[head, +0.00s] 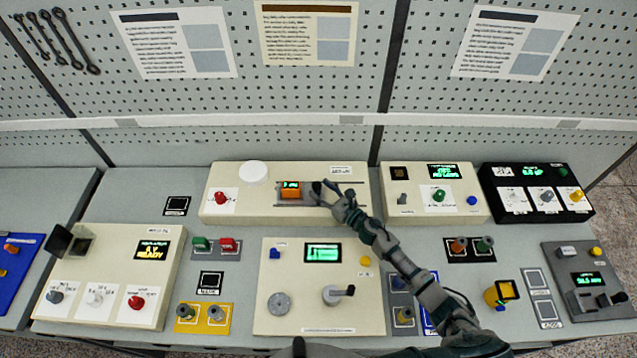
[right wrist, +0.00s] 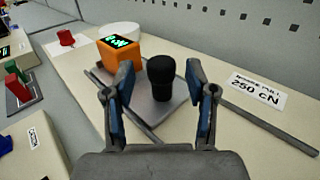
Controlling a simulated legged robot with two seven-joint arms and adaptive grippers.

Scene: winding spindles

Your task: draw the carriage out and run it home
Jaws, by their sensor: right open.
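The carriage (right wrist: 160,111) is a grey plate on a long flat rail (right wrist: 270,125), seen in the right wrist view. It bears an orange block with a green display (right wrist: 121,55) and an upright black knob (right wrist: 160,76). In the head view the orange block (head: 290,190) sits toward the middle of the cream rear unit (head: 240,211). My right gripper (head: 329,188) is over the rail just right of the block and hides the knob there. In the right wrist view its open fingers (right wrist: 161,85) stand either side of the knob, with gaps showing. My left gripper is not in view.
A white round cap (head: 253,172) and a red knob (head: 221,197) stand left of the rail. A pegboard wall (head: 290,95) rises behind.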

